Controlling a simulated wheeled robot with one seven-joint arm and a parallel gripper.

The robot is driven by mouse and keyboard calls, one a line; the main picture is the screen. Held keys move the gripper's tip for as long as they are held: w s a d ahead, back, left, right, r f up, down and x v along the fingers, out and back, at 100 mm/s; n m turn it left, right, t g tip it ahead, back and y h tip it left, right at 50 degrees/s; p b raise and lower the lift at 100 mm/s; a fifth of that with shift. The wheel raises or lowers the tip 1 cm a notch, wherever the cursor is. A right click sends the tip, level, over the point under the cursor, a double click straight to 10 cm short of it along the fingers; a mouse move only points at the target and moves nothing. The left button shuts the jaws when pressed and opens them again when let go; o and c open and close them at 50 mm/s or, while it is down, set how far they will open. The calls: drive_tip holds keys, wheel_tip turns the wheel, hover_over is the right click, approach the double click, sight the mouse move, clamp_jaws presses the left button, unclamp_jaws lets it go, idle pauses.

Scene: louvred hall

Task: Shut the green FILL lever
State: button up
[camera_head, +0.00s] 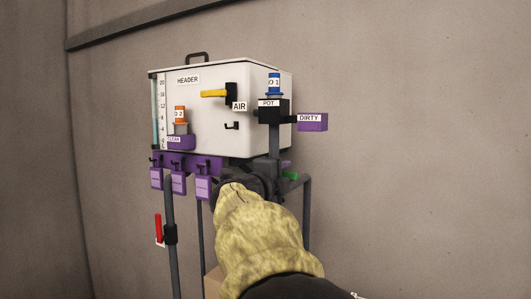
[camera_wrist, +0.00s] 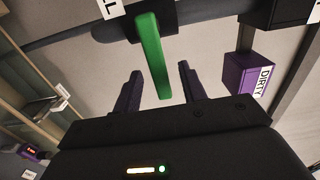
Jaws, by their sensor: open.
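The green FILL lever (camera_wrist: 152,55) hangs from a dark valve body (camera_wrist: 110,28) in the wrist view, its free end pointing towards my gripper. My gripper (camera_wrist: 157,80) is open, with one purple finger on each side of the lever's lower end. I see gaps between the lever and both fingers. In the head view only a small part of the green lever (camera_head: 291,175) shows, to the right of my gripper. My arm in its yellow cover hides much of the valve, and the fingers are not clear there.
The white HEADER tank (camera_head: 195,105) stands above, with a yellow lever (camera_head: 213,93) by the AIR label. A purple DIRTY box (camera_head: 312,122) juts out at the right. Purple tags (camera_head: 178,183) hang below the tank. A red lever (camera_head: 158,228) is on a pipe at lower left.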

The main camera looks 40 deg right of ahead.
drive_tip(key=v, duration=0.6)
drive_tip(key=shift+a, duration=0.15)
drive_tip(key=b+v, duration=0.6)
drive_tip(key=v, duration=1.1)
drive_tip(key=shift+b, duration=0.35)
drive_tip(key=shift+s+a+r, duration=0.1)
